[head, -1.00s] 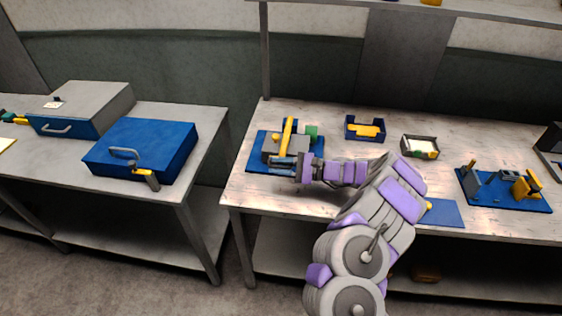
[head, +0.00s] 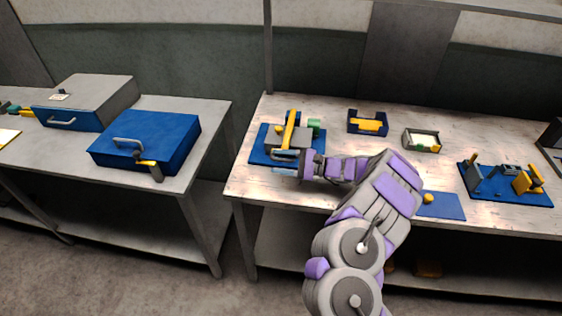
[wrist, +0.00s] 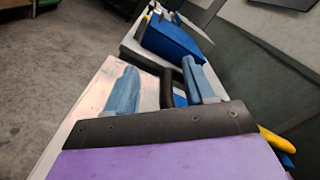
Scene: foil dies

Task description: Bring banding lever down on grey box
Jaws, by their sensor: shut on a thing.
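A blue fixture base (head: 260,152) stands at the left end of the right-hand workbench. A grey box (head: 302,139) sits on it, with a yellow bar of the banding lever (head: 291,128) running above it. My gripper (head: 282,165) is at the near side of the fixture, with its pale blue fingers beside the box. In the wrist view, my gripper (wrist: 163,90) has a dark bar (wrist: 168,88) between its fingers, which looks like the lever's grip. A yellow piece (wrist: 275,139) shows at the right there. The lever's contact with the box is hidden.
A green block (head: 314,126) is at the fixture's right. Behind my arm are a blue bin (head: 353,127) with a yellow piece and a pale tray (head: 408,139). Another blue fixture (head: 510,197) stands right. A blue case (head: 165,130) is on the left table, across a gap.

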